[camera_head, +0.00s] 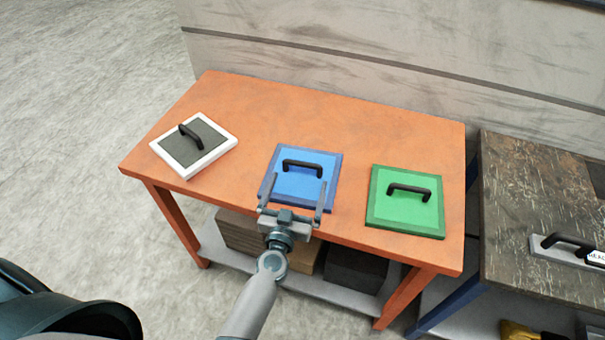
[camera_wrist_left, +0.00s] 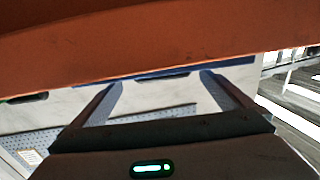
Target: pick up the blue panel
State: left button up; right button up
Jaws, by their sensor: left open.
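The blue panel (camera_head: 302,187) lies flat on the orange table (camera_head: 350,110), between a grey-and-white panel and a green panel. A black handle (camera_head: 302,166) stands up across its upper part. My left gripper (camera_head: 296,193) is open over the near part of the blue panel, its two fingers spread and pointing toward the handle. Nothing is between the fingers at the handle's height that I can make out. In the left wrist view the open fingers (camera_wrist_left: 160,82) reach toward the table's edge, and a thin blue strip (camera_wrist_left: 190,73) shows beyond them. My right gripper is not in view.
The white-framed grey panel (camera_head: 207,155) lies at the left and the green panel (camera_head: 405,211) at the right, each with a black handle. Boxes (camera_head: 355,268) sit on the shelf below. A dark worn table (camera_head: 530,200) stands at the right. The table's back is clear.

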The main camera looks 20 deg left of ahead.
aim_at(302, 166)
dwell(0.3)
pick_arm(q)
jog(key=shift+w+r, duration=0.1)
jog(key=shift+w, duration=0.15)
jog(key=shift+w+a, duration=0.15)
jog(key=shift+w, duration=1.05)
jog(key=shift+w+a, duration=0.15)
jog(key=shift+w, duration=1)
jog(key=shift+r, duration=0.1)
jog(key=c, duration=1)
jog(key=shift+r+p, duration=0.2)
jog(key=shift+p, duration=0.15)
